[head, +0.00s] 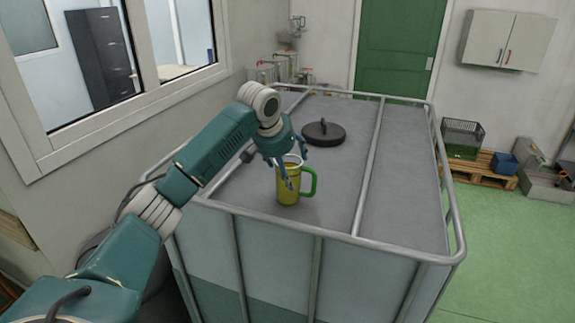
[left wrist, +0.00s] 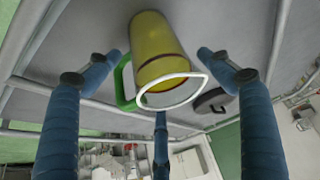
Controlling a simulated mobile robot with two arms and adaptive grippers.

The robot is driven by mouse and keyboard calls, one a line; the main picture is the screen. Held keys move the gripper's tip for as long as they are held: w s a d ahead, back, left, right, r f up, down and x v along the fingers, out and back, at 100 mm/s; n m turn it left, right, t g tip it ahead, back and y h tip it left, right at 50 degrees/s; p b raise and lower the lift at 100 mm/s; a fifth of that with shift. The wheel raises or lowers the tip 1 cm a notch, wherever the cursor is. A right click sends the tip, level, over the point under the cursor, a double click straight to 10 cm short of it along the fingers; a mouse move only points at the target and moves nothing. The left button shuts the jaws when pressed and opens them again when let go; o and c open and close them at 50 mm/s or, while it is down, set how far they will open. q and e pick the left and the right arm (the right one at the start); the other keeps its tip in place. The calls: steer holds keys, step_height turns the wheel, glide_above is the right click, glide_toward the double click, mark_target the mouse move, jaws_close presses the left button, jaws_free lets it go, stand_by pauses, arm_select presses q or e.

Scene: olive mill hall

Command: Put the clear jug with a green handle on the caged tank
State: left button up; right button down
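The clear jug (head: 288,190) looks yellow inside and has a green handle on its right side. It is upright and appears to stand on the grey top of the caged tank (head: 335,178), near its front edge. My left gripper (head: 288,172) is above and around the jug's upper part. In the left wrist view, the jug (left wrist: 160,50) is between the spread blue fingers, with gaps visible on both sides. Its pale rim faces the camera and its green handle is at the left. My right gripper is in neither view.
A dark round lid (head: 323,133) lies on the tank behind the jug. Metal cage rails (head: 365,180) cross and edge the top. A window wall (head: 120,100) is close at left. A pallet (head: 480,172) with a crate stands at right. The green floor at right is clear.

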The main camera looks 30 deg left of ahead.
arm_select(q)
steer(key=b+v, duration=0.5)
steer(key=v, duration=0.7)
stand_by(0.5)
